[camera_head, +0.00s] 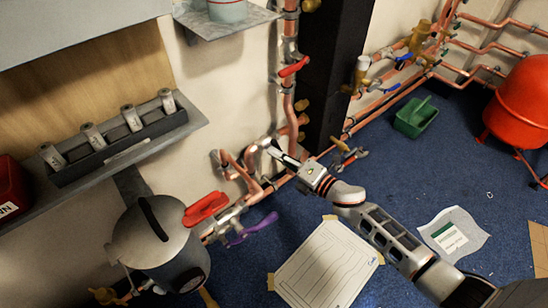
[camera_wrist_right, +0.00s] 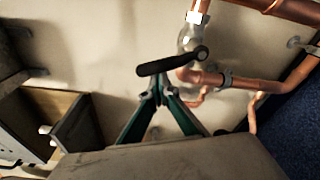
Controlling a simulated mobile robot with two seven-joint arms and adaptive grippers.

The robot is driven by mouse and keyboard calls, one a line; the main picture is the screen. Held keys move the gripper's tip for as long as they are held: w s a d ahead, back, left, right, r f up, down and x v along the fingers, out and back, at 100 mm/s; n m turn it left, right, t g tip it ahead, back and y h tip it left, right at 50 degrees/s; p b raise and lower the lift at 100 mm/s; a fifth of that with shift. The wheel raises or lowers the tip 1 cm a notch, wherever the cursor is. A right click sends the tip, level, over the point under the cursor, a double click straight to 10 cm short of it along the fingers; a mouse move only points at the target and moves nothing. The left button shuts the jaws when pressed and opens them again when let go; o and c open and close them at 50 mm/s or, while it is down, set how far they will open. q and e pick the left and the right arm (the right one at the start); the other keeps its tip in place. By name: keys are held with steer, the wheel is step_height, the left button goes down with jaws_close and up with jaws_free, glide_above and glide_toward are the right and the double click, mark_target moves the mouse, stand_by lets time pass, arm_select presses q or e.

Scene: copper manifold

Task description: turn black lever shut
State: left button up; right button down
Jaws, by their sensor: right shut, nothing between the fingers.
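The black lever (camera_wrist_right: 172,62) shows in the right wrist view as a dark, slightly tilted bar. It sits on a metal valve body (camera_wrist_right: 192,38) on a copper pipe. My right gripper (camera_wrist_right: 160,88) has its green fingers together just below the lever; whether the tips touch it I cannot tell. In the head view my right gripper (camera_head: 279,155) reaches in from the lower right to the pipes along the wall. The lever cannot be told apart clearly from the fingers there. My left gripper is not in view.
Copper pipes run along the wall, with a red lever (camera_head: 205,208) and a purple lever (camera_head: 253,230) to the left. Another red lever (camera_head: 293,66) is above. A grey canister (camera_head: 160,250) stands at lower left. A green tray (camera_head: 415,118) lies on the blue floor.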

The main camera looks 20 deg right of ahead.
steer(key=shift+w+d+r+m, duration=0.15)
steer(key=shift+d+r+m, duration=0.15)
steer(key=shift+m, duration=0.3)
steer(key=shift+w+d+r+m, duration=0.1)
steer(key=shift+d+r+m, duration=0.1)
steer(key=shift+d+m, duration=0.3)
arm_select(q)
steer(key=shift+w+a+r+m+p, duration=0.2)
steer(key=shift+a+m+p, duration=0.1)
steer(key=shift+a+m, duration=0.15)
arm_select(e)
steer(key=shift+w+d+r+m, duration=0.15)
steer(key=shift+d+m, duration=0.25)
steer(key=shift+m, duration=0.7)
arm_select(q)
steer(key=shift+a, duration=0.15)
arm_select(e)
steer(key=shift+d, duration=0.1)
steer(key=shift+t, duration=0.3)
